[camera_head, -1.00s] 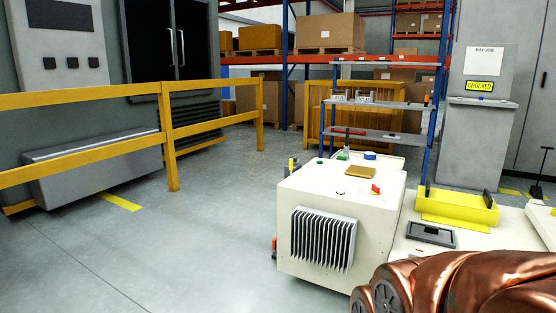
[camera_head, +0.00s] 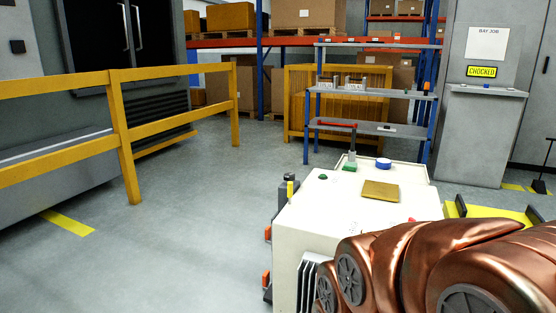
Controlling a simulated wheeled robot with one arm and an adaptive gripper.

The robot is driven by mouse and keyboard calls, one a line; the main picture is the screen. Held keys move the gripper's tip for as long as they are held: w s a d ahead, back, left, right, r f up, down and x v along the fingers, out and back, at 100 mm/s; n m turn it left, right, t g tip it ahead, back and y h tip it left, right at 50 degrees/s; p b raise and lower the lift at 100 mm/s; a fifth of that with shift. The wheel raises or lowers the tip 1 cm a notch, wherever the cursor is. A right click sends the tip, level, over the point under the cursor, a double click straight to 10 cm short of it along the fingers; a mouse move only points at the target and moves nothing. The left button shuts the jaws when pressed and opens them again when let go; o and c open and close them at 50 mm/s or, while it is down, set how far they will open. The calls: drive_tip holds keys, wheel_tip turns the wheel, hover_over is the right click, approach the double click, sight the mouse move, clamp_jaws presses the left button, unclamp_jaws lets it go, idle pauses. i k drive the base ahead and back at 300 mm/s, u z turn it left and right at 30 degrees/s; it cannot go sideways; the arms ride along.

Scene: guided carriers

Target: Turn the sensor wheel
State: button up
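The white carrier (camera_head: 333,216) stands at the lower middle of the head view, partly behind my copper-coloured arm. On its top I see a brass plate (camera_head: 381,191), a small green button (camera_head: 323,177) and, toward the far end, a round blue disc (camera_head: 383,163) and a green block (camera_head: 350,168) with a grey post. I cannot tell which part is the sensor wheel. A small red part (camera_head: 411,220) shows just above my arm. My gripper is not in view.
A yellow guard rail (camera_head: 123,135) stands at the left with clear floor (camera_head: 205,235) between it and the carrier. Behind are a shelf rack (camera_head: 375,128) and a grey cabinet (camera_head: 482,135) with a "CHOCKED" sign. Yellow equipment (camera_head: 500,212) sits at the right.

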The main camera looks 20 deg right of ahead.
sight(287, 176)
drive_tip(key=i, duration=1.4)
drive_tip(key=u, duration=0.3)
